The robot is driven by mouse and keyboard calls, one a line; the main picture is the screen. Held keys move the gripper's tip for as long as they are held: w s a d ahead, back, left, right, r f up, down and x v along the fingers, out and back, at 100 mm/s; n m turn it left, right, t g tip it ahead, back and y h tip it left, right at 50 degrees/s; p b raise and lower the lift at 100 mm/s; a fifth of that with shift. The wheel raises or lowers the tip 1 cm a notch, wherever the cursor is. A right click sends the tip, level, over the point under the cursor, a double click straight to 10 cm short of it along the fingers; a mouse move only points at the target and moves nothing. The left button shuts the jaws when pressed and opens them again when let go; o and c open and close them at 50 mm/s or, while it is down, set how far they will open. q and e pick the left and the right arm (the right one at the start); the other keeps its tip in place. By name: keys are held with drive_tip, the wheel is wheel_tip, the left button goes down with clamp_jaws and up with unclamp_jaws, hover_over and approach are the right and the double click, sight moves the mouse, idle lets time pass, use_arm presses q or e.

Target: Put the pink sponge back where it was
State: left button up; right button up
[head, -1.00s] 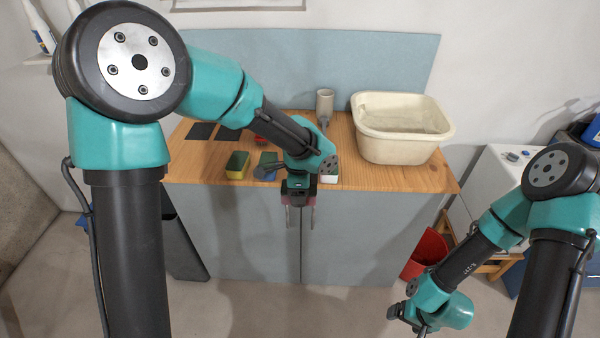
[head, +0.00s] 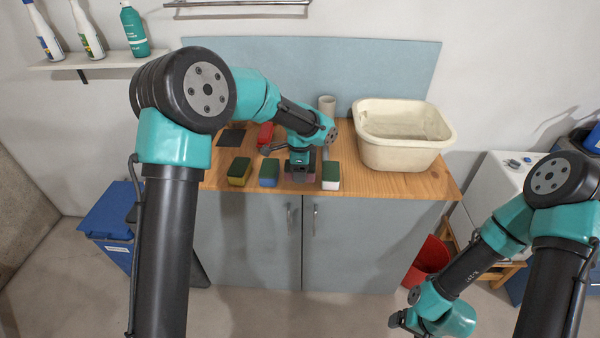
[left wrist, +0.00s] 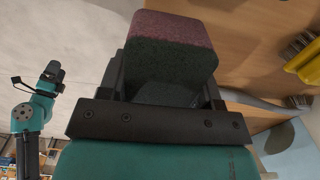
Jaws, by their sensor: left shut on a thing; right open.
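The pink sponge (head: 288,177), with a dark green scouring side, is in my left gripper (head: 299,172), mostly hidden by it in the head view. It shows clearly between the jaws in the left wrist view (left wrist: 176,42). My left gripper is shut on it near the front edge of the wooden counter, in the gap between the blue sponge (head: 269,174) and the white sponge (head: 331,177). I cannot tell whether the pink sponge touches the counter. My right gripper (head: 404,322) is open and empty, low at the right, away from the counter.
A yellow sponge (head: 239,172) stands left of the blue one. Behind are a red object (head: 265,134), a dark flat piece (head: 231,138) and a pale cup (head: 327,104). A cream basin (head: 400,150) fills the right. The counter (head: 425,185) is bare at its front right.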

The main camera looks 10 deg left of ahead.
use_arm(q)
drive_tip(key=shift+w+a+f, duration=0.1)
drive_tip(key=shift+w+a, duration=0.1)
drive_tip(key=shift+w, duration=0.45)
drive_tip(key=shift+w+a, duration=0.15)
drive_tip(key=shift+w, duration=0.5)
drive_tip(key=shift+w, duration=0.1)
drive_tip(key=shift+w+a+f, duration=0.1)
drive_tip(key=shift+w, duration=0.15)
drive_tip(key=shift+f, duration=1.7)
drive_tip(key=shift+f, duration=0.15)
drive_tip(key=o, duration=0.9)
wheel_tip(320, 180, up, 12)
drive_tip(key=shift+r, duration=0.2)
